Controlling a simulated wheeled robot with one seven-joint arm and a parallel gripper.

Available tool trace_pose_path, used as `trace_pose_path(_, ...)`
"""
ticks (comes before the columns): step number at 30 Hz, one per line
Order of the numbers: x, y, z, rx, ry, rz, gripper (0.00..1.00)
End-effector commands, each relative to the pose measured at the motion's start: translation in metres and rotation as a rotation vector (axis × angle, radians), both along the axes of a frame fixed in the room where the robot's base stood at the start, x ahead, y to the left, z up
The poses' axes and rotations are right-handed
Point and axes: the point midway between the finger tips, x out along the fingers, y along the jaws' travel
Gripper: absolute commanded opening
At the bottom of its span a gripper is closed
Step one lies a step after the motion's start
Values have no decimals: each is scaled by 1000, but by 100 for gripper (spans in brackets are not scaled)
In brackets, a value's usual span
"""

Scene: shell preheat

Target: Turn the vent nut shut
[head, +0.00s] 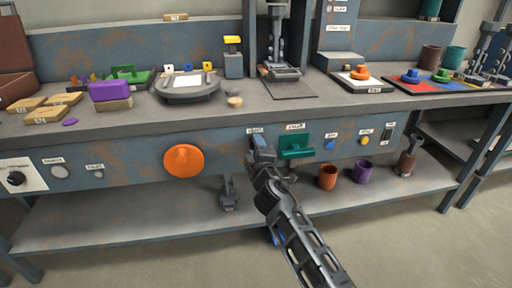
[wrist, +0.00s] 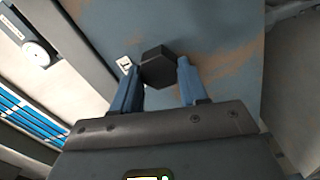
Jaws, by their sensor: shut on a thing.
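The vent nut (wrist: 158,66) is a dark six-sided head on the blue-grey front panel in the wrist view. My gripper (wrist: 159,74) has its two blue fingers on either side of it, shut on it. In the head view my gripper (head: 256,148) reaches the panel just under a small white label (head: 255,131). There my gripper hides the nut. The nut's turn angle is hard to judge, and I cannot tell whether the vent is open or shut.
A large orange knob (head: 184,161) is left of my gripper on the panel. A green handle (head: 297,147) is close on the right, then a blue button (head: 330,145) and a yellow button (head: 365,141). An orange cup (head: 327,177) and purple cup (head: 362,172) stand on the lower shelf.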

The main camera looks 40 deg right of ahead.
Motion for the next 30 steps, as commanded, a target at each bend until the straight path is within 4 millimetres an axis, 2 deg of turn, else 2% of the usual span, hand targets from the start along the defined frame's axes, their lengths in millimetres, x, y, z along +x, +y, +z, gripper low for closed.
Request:
trace_pose_path(12,0,1,-1,-7,7,2,13)
trace_pose_path(13,0,1,-1,-7,7,2,45)
trace_pose_path(18,0,1,-1,-6,6,1,61)
trace_pose_path(21,0,1,-1,-6,5,1,69)
trace_pose_path(30,-4,3,-1,-5,5,1,69)
